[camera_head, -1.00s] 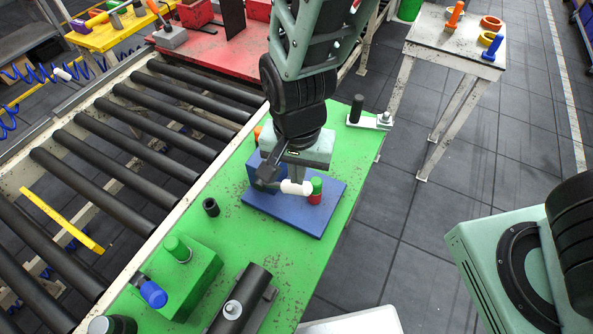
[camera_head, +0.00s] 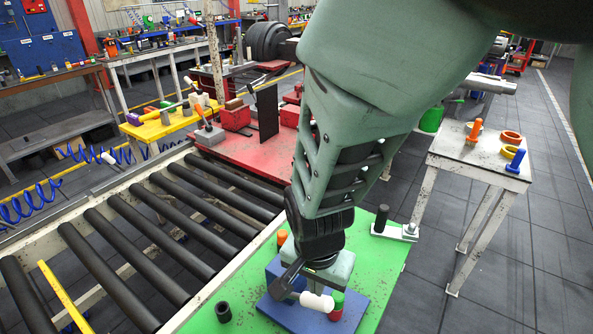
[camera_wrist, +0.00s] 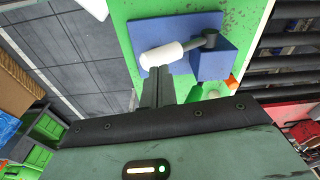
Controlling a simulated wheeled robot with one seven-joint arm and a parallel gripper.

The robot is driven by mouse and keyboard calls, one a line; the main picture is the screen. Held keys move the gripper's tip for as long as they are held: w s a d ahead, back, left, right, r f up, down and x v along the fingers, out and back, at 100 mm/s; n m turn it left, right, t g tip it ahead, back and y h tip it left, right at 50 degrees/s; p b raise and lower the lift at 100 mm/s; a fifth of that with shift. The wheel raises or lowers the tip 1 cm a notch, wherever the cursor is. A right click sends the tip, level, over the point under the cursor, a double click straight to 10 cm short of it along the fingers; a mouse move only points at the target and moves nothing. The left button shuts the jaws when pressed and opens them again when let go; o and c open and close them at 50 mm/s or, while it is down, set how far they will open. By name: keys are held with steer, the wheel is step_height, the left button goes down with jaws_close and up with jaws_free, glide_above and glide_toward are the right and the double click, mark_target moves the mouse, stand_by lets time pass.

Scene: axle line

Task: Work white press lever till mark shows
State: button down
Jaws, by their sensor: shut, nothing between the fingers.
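The press stands on a blue base plate (camera_head: 362,297) on the green table. Its lever ends in a white handle (camera_head: 316,301), on a dark arm (camera_head: 287,279). In the wrist view the white handle (camera_wrist: 162,57) sits at the top centre, joined to the dark arm beside the blue press block (camera_wrist: 214,63). A cylinder with green top and red lower part (camera_head: 337,304) is right of the handle in the head view. My gripper (camera_wrist: 157,82) is shut and empty, its fingertips close to the handle; I cannot tell whether they touch. My wrist hides much of the press in the head view.
The green table (camera_head: 392,252) also carries a black cup (camera_head: 223,311) and a grey bracket with a black post (camera_head: 381,219). A roller conveyor (camera_head: 140,235) runs along the left. A small table (camera_head: 470,158) with coloured parts stands at right, with open floor before it.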

mark_target(315, 306)
steer(key=shift+w+d+f+b, duration=0.1)
steer(key=shift+w+f+b, duration=0.05)
steer(key=shift+f+b, duration=1.15)
steer(key=shift+w+f+b, duration=0.1)
steer(key=shift+f+b, duration=1.15)
step_height(315, 306, down, 4)
steer(key=shift+r+b, duration=0.15)
steer(key=shift+b, duration=1.05)
steer(key=shift+r, duration=0.1)
steer(key=shift+s, duration=0.1)
steer(key=shift+s+r+p, duration=0.2)
steer(key=shift+r+p, duration=0.05)
steer(key=shift+p, duration=0.35)
steer(key=s+a+r+p, duration=0.1)
steer(key=r+p, duration=0.1)
steer(key=r, duration=0.7)
steer(key=s+a+r+p, duration=0.1)
steer(key=s+r+p, duration=0.1)
steer(key=r, duration=0.6)
steer(key=shift+s+a+r, duration=0.15)
steer(key=shift+s+r, duration=0.1)
steer(key=shift+r, duration=0.15)
